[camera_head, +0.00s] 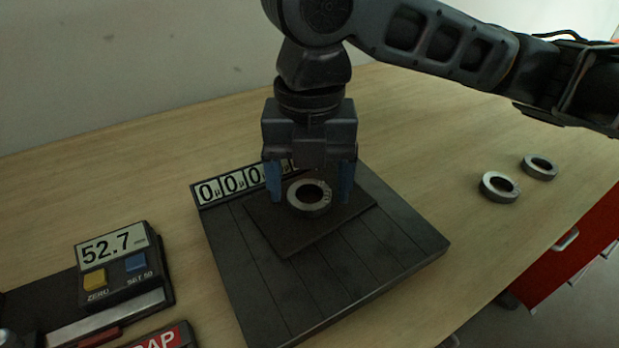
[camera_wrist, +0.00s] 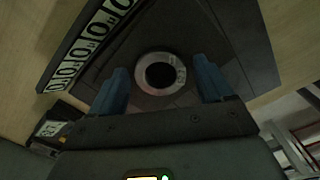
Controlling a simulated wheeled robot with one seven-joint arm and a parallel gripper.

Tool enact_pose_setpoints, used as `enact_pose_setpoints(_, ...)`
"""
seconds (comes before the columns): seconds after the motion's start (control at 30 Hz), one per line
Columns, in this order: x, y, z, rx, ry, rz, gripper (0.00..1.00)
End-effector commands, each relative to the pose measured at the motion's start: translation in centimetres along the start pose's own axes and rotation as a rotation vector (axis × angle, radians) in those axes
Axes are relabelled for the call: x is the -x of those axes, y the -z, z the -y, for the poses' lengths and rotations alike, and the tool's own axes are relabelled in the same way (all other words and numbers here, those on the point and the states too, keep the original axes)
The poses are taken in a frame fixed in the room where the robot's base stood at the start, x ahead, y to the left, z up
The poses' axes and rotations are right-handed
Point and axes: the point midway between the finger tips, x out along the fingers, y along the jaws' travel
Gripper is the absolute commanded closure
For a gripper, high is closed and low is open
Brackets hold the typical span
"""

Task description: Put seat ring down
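A grey metal seat ring (camera_head: 309,197) lies on a dark square pad on top of a black slatted plate (camera_head: 386,259). My gripper (camera_head: 310,192) points down over it, with its two blue fingers open, one on each side of the ring. In the wrist view the ring (camera_wrist: 161,74) shows between the fingers (camera_wrist: 163,84), with a clear gap on both sides. The ring looks flat on the pad. Whether the fingertips touch the pad cannot be told.
A counter display (camera_head: 235,184) with zeros stands at the plate's back edge. Two more rings (camera_head: 498,187) (camera_head: 539,167) lie on the wooden table at right. A gauge box (camera_head: 118,263) reading 52.7 and a red-labelled item (camera_head: 160,340) are at left. A red drawer cabinet (camera_head: 570,245) is at right.

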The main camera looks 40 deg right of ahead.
Motion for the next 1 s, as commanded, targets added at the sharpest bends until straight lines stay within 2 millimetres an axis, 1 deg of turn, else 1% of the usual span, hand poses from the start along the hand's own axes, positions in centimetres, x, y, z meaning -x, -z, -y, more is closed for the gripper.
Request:
enact_pose_setpoints(0.27,0.1,0.0,0.0,0.0,0.0,0.0,0.14)
enact_pose_setpoints(0.43,1.1,0.0,0.0,0.001,-0.001,0.001,0.14)
enact_pose_setpoints(0.57,3.4,0.0,-0.1,0.002,-0.002,0.003,0.14)
enact_pose_setpoints(0.8,8.4,0.0,-0.1,0.0,-0.001,0.002,0.14)
enact_pose_setpoints(0.9,10.0,0.0,-0.1,0.001,0.0,0.003,0.14)
enact_pose_setpoints(1.0,11.2,0.0,-0.1,0.0,0.0,0.001,0.14)
